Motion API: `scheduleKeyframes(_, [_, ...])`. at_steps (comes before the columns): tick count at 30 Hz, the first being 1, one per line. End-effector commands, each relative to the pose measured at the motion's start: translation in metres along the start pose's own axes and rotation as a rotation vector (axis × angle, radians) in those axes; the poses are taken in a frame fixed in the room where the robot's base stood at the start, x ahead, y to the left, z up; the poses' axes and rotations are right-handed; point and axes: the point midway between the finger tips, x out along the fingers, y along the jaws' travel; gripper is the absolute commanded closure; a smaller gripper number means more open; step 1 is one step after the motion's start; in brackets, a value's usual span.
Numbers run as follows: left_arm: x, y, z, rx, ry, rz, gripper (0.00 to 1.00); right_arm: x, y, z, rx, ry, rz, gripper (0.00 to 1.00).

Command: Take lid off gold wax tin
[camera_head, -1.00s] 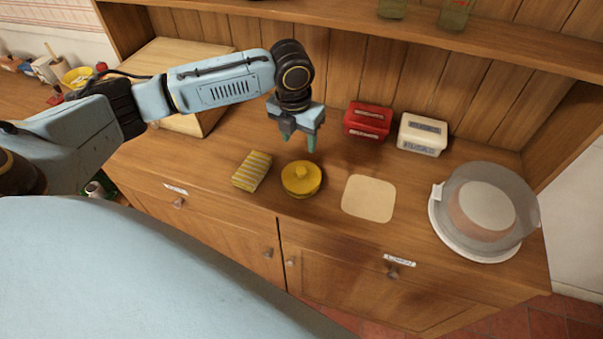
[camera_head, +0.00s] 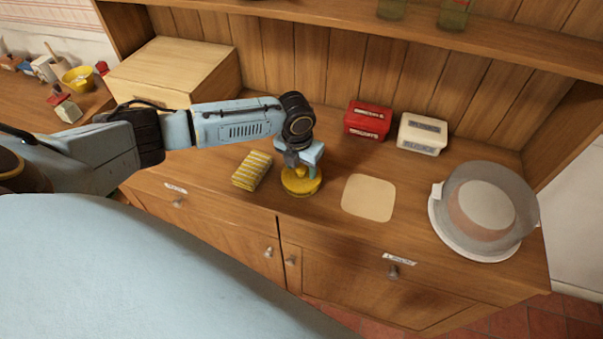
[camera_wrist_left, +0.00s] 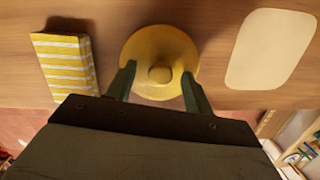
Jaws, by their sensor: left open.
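The gold wax tin (camera_head: 301,187) stands upright on the wooden counter, with its round lid on. In the left wrist view the lid (camera_wrist_left: 160,45) shows from above, with a small round knob (camera_wrist_left: 159,73) at its middle. My left gripper (camera_head: 300,172) is right over the tin and hides part of the lid in the head view. In the left wrist view its open fingers (camera_wrist_left: 157,84) are apart on either side of the knob. I cannot tell whether the fingertips touch the lid. My right gripper is not in view.
A yellow striped sponge or cloth (camera_head: 252,170) lies just left of the tin. A pale square mat (camera_head: 368,198) lies bare to its right. Red (camera_head: 367,121) and white (camera_head: 422,134) boxes stand behind. A clear-domed cake stand (camera_head: 439,222) is at the far right.

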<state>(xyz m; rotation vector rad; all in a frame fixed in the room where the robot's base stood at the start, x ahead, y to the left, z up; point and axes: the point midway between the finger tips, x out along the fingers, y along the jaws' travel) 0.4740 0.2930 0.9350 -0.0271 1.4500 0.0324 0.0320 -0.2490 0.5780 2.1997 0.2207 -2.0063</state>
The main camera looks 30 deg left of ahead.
Motion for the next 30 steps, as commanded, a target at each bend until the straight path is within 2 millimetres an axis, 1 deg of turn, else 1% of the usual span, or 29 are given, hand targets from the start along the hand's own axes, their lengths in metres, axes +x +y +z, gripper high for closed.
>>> scheduleKeyframes(3, [0.000,0.000,0.000,0.000,0.000,0.000,0.49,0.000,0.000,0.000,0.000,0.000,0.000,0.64])
scheduleKeyframes(12, [-0.001,0.000,0.000,-0.001,0.000,0.000,0.89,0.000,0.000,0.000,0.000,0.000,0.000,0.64])
scheduleKeyframes(14, [-0.001,0.000,0.000,-0.001,0.000,0.000,0.96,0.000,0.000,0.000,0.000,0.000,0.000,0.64])
scheduleKeyframes(20, [-0.002,0.000,0.001,-0.001,-0.001,0.000,0.96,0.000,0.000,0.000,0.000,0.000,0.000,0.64])
scheduleKeyframes(23, [-0.007,0.000,0.002,-0.001,-0.003,-0.001,0.96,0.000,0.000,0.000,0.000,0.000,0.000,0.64])
scheduleKeyframes(26, [-0.022,0.000,0.004,-0.001,-0.005,-0.002,0.96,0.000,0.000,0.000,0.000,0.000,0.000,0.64])
scheduleKeyframes(30, [-0.051,0.000,0.008,0.000,-0.006,-0.001,0.96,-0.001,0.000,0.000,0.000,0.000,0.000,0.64])
